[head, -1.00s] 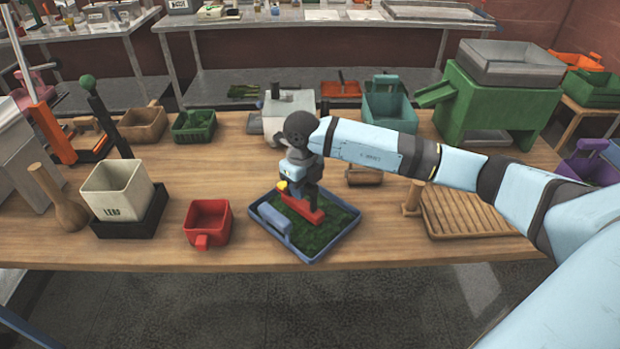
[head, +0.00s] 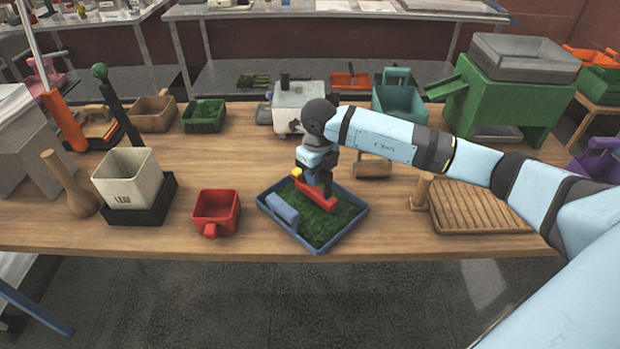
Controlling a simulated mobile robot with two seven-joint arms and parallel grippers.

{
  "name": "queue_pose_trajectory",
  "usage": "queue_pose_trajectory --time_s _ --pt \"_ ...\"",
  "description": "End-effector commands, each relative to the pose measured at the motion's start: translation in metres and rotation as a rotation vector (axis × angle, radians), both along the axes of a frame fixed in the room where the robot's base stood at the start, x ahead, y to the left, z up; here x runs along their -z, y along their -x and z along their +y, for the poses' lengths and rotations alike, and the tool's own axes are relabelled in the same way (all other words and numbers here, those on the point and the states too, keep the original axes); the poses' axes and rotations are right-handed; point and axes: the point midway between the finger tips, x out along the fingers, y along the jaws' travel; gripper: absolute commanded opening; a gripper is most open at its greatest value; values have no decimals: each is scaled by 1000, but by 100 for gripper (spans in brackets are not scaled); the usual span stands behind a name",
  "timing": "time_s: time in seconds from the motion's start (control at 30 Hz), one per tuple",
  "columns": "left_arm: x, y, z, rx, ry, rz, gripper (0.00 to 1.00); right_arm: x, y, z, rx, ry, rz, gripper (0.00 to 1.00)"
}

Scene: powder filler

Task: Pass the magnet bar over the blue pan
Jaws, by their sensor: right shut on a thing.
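The blue pan (head: 352,228) sits on the wooden table near its front edge, with dark green, grainy-looking material (head: 325,226) inside. A lighter blue block-like handle (head: 283,209) stands at its left side. The magnet bar (head: 320,196) is red, with a small yellow part (head: 296,173) near its left end. My right gripper (head: 316,180) points down over the pan and is shut on the bar. The bar is over the green material; I cannot tell whether it touches it. The fingertips are mostly hidden by the wrist and the bar. My left gripper is out of view.
A red scoop-like box (head: 217,208) stands left of the pan, and a white bin (head: 126,178) on a black base farther left. A ribbed wooden board (head: 480,205) lies to the right. A wooden block (head: 372,167) and a light grey machine (head: 298,98) are behind.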

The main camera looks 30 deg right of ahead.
Motion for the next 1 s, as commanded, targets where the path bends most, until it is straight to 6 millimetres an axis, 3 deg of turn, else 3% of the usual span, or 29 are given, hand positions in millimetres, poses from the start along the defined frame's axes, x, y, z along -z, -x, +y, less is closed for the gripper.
queue_pose_trajectory --time_s 0.3,1.0 --pt "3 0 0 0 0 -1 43 0 -7 -29 3 2 0 0" --pt "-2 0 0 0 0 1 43 -1 8 34 -2 0 -1 0"
